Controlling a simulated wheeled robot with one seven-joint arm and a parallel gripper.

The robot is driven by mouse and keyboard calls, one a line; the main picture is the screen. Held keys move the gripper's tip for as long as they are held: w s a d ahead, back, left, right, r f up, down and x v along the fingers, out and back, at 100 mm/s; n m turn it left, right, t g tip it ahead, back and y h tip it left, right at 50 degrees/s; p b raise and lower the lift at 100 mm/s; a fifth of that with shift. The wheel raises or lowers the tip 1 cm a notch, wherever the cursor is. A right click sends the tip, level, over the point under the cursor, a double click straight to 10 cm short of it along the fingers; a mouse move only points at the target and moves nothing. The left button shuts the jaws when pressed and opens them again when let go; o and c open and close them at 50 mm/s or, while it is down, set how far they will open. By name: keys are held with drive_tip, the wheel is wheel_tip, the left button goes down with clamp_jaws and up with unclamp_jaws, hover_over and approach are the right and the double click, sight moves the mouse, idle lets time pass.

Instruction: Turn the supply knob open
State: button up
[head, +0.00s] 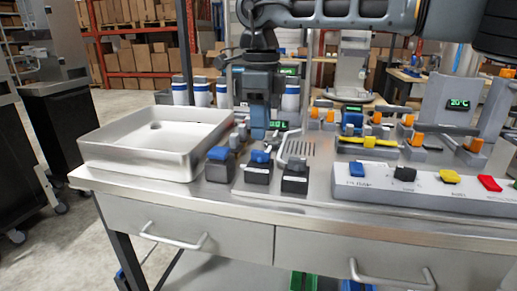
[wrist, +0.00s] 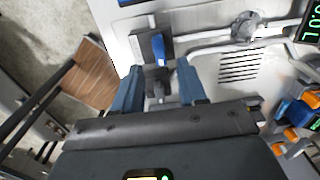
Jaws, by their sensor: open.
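My gripper (head: 259,128) points down over the dispenser row in the head view, left of the slotted drain grille. In the wrist view its two blue fingers (wrist: 158,90) are apart, with nothing held. A small grey knob-like part (wrist: 157,80) shows between the fingers, beside a dark block with a blue lever (wrist: 158,46). I cannot tell for certain whether this part is the supply knob, or whether the fingers touch it. A round grey fitting (wrist: 245,25) sits on a pipe further right.
A steel basin (head: 150,150) stands at the left of the counter. Blue-topped (head: 260,158) and black-topped (head: 295,166) blocks stand along the front. A white strip with coloured switches (head: 420,195) lies at right. Orange-handled fittings (head: 473,144) and a green display (head: 459,104) are behind it.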

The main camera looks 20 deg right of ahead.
sight(261, 151)
wheel_tip(261, 151, down, 6)
drive_tip(key=shift+r, duration=0.1)
idle(0.4)
clamp_jaws()
